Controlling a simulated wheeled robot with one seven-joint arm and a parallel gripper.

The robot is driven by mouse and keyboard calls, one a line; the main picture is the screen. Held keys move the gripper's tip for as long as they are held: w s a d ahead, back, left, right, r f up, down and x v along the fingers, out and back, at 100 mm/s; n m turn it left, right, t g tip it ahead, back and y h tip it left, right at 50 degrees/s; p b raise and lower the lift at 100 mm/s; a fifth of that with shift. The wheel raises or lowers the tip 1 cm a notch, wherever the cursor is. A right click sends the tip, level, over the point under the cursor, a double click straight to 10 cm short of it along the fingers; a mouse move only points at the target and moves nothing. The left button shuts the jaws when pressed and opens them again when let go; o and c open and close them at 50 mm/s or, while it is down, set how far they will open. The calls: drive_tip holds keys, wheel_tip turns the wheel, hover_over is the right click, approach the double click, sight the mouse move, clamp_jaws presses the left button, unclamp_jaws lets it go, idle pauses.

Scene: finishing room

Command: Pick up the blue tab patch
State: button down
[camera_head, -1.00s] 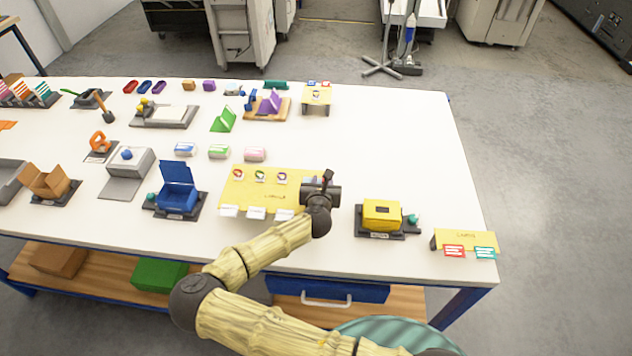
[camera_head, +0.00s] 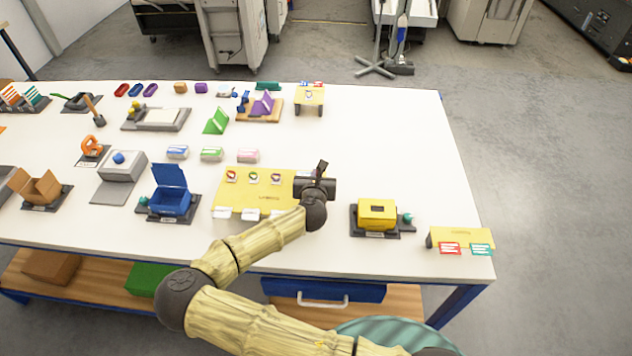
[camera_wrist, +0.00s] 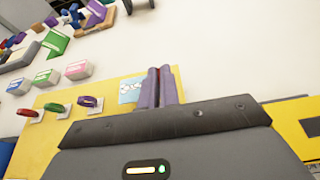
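A light blue patch with white marks (camera_wrist: 129,91), which looks like the blue tab patch, is at the far edge of the yellow board (camera_wrist: 60,147) in the wrist view. My gripper's two purple fingers (camera_wrist: 159,86) stand close together just right of it and overlap its right edge. Whether a tab is between them is hidden. In the head view my gripper (camera_head: 318,178) is over the right end of the yellow board (camera_head: 255,195) and covers the patch. Red, green and purple tabbed patches stand in a row to the left, the purple one (camera_wrist: 88,102) nearest.
A yellow box on a dark base (camera_head: 377,214) stands right of my gripper. A blue open box (camera_head: 171,202) is left of the board. Small blue, green and pink blocks, the pink one (camera_head: 248,156) nearest, lie behind it. The table's right rear part is clear.

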wheel_tip(320, 180, up, 7)
drive_tip(key=shift+b, duration=0.55)
